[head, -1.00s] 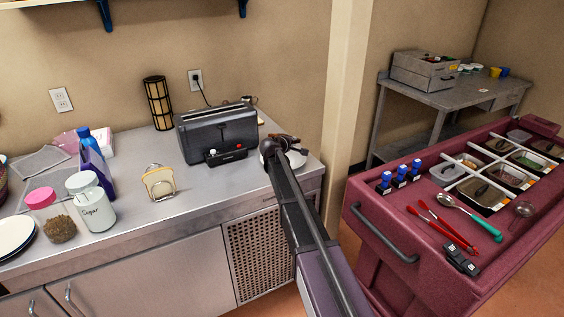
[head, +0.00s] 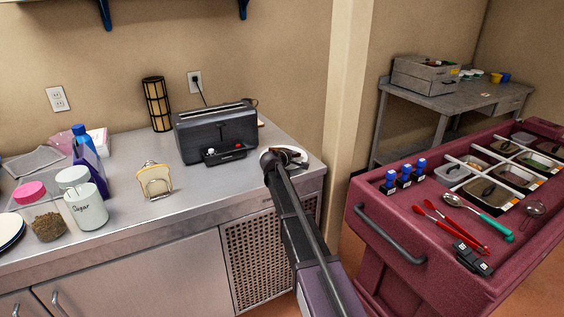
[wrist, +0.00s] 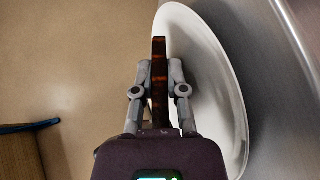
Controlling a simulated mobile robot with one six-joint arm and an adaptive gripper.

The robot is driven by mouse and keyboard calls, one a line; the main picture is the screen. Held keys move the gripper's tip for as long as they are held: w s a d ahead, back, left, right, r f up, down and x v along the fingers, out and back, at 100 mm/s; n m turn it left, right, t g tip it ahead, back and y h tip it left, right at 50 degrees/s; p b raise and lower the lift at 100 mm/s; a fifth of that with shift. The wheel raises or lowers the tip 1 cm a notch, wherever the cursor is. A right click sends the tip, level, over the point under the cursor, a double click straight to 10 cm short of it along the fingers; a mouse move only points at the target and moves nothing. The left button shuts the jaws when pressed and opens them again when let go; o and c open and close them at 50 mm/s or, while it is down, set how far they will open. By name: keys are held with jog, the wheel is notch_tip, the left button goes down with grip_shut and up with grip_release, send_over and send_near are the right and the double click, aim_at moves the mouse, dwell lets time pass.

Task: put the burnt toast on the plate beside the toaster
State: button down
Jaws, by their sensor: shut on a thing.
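The burnt toast (wrist: 159,70) is a dark brown slab seen edge-on in the wrist view. My gripper (wrist: 159,82) is shut on it, one finger on each side. The white plate (wrist: 220,95) lies behind and to the right of the toast in that view; the toast overlaps its left part. I cannot tell whether the two touch. In the head view the plate (head: 299,154) is at the counter's right end, partly hidden by my gripper (head: 280,158). The black toaster (head: 215,134) stands to the left of the plate.
A toast rack with pale bread (head: 154,181) stands left of the toaster. A sugar jar (head: 87,208) and a pink-lidded jar (head: 46,218) are farther left. A red cart (head: 440,245) with tongs and pans stands right of the counter. Bare counter lies before the toaster.

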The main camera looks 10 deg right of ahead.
jog(key=shift+f, duration=0.15)
jog(key=c, duration=0.8)
grip_release()
jog(key=shift+c, duration=0.2)
jog(key=shift+p+v, duration=1.35)
jog(key=shift+v, duration=2.7)
notch_tip(320, 180, up, 7)
jog(key=s+a+p, duration=0.1)
jog(key=s+p, duration=0.1)
jog(key=p, duration=0.5)
jog(key=shift+a, duration=0.35)
jog(key=shift+s, duration=0.1)
